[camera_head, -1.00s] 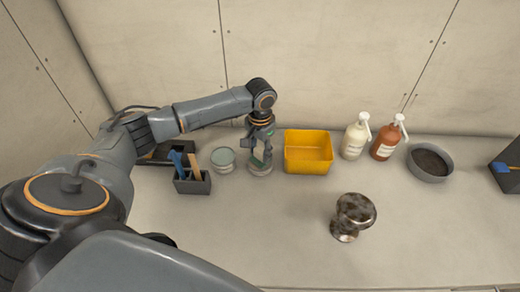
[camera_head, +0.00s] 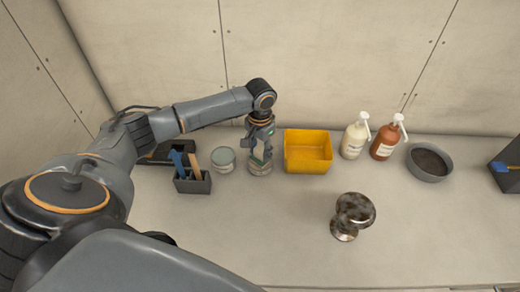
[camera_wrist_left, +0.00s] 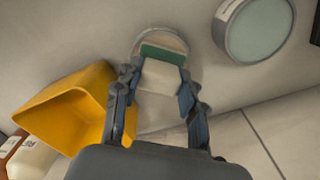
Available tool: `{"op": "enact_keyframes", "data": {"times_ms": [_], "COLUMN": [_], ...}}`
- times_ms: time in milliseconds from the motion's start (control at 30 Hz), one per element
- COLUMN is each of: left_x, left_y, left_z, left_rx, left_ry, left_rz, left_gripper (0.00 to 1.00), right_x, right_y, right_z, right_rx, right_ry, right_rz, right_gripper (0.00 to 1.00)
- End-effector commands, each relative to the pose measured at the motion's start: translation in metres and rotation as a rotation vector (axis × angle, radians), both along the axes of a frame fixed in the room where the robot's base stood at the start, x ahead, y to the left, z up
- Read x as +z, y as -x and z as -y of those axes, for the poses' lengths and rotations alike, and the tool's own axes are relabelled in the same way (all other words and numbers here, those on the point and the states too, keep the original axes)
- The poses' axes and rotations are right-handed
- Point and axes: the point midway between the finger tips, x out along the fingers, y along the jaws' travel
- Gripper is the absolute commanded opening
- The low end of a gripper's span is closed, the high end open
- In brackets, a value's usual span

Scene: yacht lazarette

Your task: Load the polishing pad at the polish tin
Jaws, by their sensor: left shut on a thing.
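My left gripper (camera_head: 261,150) points down and is shut on the polishing pad, a pale block with a green layer. In the left wrist view the pad (camera_wrist_left: 162,75) sits between the fingers. Directly below is a round open tin (camera_head: 260,169), whose rim shows around the pad's far end in the wrist view (camera_wrist_left: 150,33). I cannot tell whether pad and tin's contents touch. A second round tin with a grey-green top (camera_head: 223,159) stands to the left; it also shows in the wrist view (camera_wrist_left: 258,30). My right gripper is not in view.
A yellow bin (camera_head: 308,166) stands close to the right of the gripper. A dark caddy with blue and wooden handles (camera_head: 192,184) is at left. Cream (camera_head: 355,139) and brown (camera_head: 385,142) pump bottles, a grey bowl (camera_head: 430,170) and a mottled metal knob-shaped piece (camera_head: 352,216) stand further right. The front counter is mostly clear.

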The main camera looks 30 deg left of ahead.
Motion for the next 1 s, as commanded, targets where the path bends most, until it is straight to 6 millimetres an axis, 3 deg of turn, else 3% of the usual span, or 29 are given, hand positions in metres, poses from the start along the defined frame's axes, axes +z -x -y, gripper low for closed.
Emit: {"op": "enact_keyframes", "data": {"times_ms": [1000], "left_x": [-0.0029], "left_y": [0.0018], "left_z": [0.0003], "left_rx": [0.0], "left_ry": [0.0], "left_rz": [-0.005], "left_gripper": [0.15], "right_x": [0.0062], "right_y": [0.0], "right_z": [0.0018], "right_rx": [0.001], "right_ry": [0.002], "right_rz": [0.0], "right_gripper": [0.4]}}
